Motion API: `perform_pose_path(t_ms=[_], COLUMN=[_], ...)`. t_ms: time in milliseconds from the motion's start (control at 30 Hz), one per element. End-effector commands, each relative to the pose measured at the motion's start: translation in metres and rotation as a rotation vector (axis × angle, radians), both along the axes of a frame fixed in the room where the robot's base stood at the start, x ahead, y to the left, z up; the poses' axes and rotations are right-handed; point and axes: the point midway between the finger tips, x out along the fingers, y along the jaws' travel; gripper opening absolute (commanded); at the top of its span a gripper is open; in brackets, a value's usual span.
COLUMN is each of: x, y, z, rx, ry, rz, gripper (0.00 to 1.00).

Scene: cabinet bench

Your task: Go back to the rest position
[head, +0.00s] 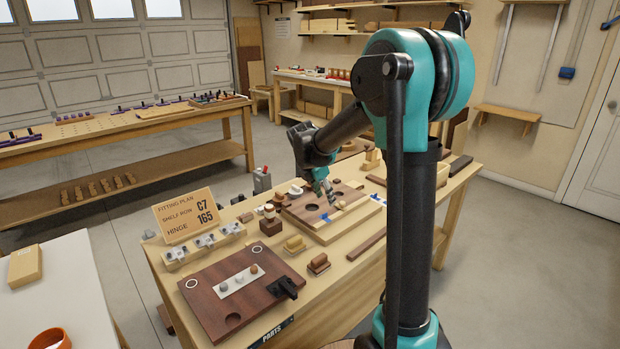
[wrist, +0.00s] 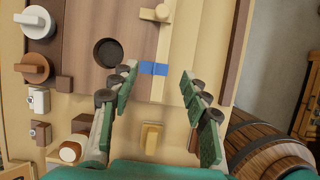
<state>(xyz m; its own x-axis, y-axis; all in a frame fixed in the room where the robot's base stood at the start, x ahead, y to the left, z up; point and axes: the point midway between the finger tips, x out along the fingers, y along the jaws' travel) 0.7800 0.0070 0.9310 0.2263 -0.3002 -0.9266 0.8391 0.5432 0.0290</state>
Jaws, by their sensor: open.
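My gripper (head: 328,192) hangs over the bench at the wooden panel (head: 298,210), with my arm reaching in from the right. In the wrist view my gripper (wrist: 160,88) has its two green-padded fingers spread apart with nothing between them. Below and between the fingers the wrist view shows a blue tape strip (wrist: 152,68) on the panel and a small tan block (wrist: 151,138) nearer to me. A dark round hole (wrist: 108,52) in the panel lies just left of the fingers.
A brown door panel (head: 205,300) with a grey plate lies at the bench's near left. A sign (head: 187,215) reading "FITTING PLAN" stands behind it. Small blocks, including a yellow one (head: 295,243), lie around. A barrel (wrist: 270,145) stands at the wrist view's lower right. Open floor lies beyond the bench.

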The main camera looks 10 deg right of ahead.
Motion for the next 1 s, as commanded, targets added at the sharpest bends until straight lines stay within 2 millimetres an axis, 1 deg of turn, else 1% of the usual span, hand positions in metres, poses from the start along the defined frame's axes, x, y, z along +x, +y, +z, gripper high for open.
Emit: perform_pose_path(t_ms=[67,167,300,367,400,467,500,567,600,700,833,900,1000], x=[-0.017,-0.048,-0.1,-0.122,-0.137,-0.16,-0.175,-0.197,-0.211,-0.243,-0.273,-0.282,-0.289], y=[-0.008,-0.019,-0.033,-0.038,-0.041,-0.044,-0.046,-0.048,-0.049,-0.05,-0.049,-0.048,-0.048], z=[-0.002,-0.009,-0.022,-0.029,-0.034,-0.042,-0.047,-0.056,-0.062,-0.077,-0.092,-0.097,-0.101], rx=[0.04,0.126,0.274,0.337,0.379,0.443,0.484,0.547,0.587,0.676,0.763,0.792,0.814], ry=[-0.033,-0.098,-0.197,-0.233,-0.257,-0.288,-0.308,-0.335,-0.349,-0.378,-0.396,-0.4,-0.403], rz=[-0.096,-0.296,-0.64,-0.79,-0.891,-1.043,-1.146,-1.299,-1.401,-1.632,-1.86,-1.941,-2.004], gripper=[0.47,0.47,0.47,0.47,0.47,0.47,0.47,0.47,0.47,0.47,0.47,0.47,0.47])
